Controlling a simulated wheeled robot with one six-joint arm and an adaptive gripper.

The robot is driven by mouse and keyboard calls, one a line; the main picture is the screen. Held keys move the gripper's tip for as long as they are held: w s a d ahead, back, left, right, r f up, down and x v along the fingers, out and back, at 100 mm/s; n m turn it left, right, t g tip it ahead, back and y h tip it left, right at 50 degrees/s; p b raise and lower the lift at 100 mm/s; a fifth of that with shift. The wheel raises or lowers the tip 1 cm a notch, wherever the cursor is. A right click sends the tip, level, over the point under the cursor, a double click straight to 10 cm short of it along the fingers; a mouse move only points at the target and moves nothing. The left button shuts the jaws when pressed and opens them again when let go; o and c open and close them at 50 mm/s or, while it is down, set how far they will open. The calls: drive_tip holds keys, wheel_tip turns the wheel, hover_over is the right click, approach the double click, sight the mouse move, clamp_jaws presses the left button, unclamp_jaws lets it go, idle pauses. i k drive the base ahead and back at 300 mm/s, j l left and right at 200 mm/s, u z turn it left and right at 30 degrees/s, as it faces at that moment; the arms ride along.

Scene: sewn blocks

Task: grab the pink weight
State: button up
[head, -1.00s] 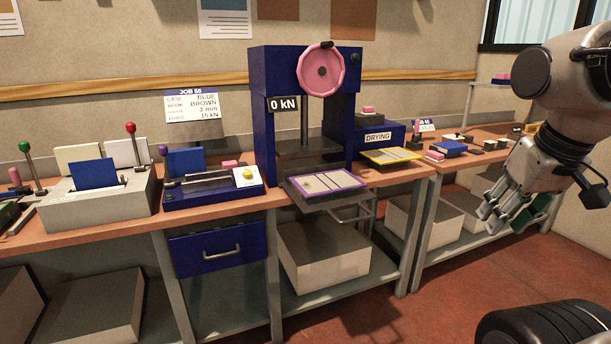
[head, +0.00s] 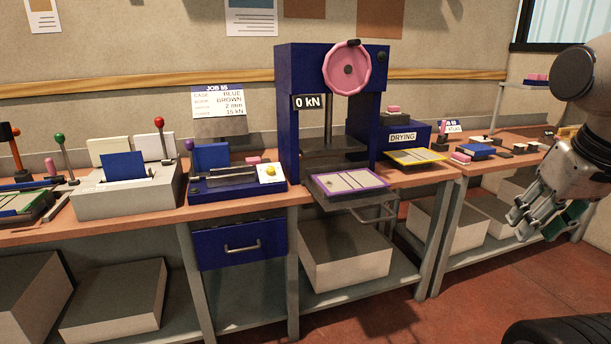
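Several small pink blocks are in the head view, and I cannot tell which is the pink weight. One pink block (head: 460,157) lies on the bench right of the yellow-edged board. Another pink block (head: 393,109) sits on a grey piece atop the blue drying box (head: 402,139). My gripper (head: 533,222) hangs at the right, below bench height in the picture and apart from these blocks. A green piece (head: 568,218) shows at its fingers; whether it is held is unclear.
The blue press (head: 288,115) with a pink handwheel (head: 347,68) stands mid-bench. A purple-edged board (head: 348,182) lies at its front. A yellow-edged board (head: 416,157) lies before the drying box. More pink pieces (head: 535,77) sit on a raised rack at the far right.

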sight(253, 160)
drive_tip(key=i+j+u, duration=0.15)
drive_tip(key=i+j, duration=0.25)
drive_tip(key=i+j+u, duration=0.15)
drive_tip(key=i+j, duration=0.2)
drive_tip(key=i, duration=0.15)
drive_tip(key=i+j+u, duration=0.15)
drive_tip(key=i+j, duration=0.15)
drive_tip(key=i, duration=0.15)
drive_tip(key=i+j+u, duration=0.15)
drive_tip(key=i, duration=0.35)
drive_tip(key=j, duration=0.1)
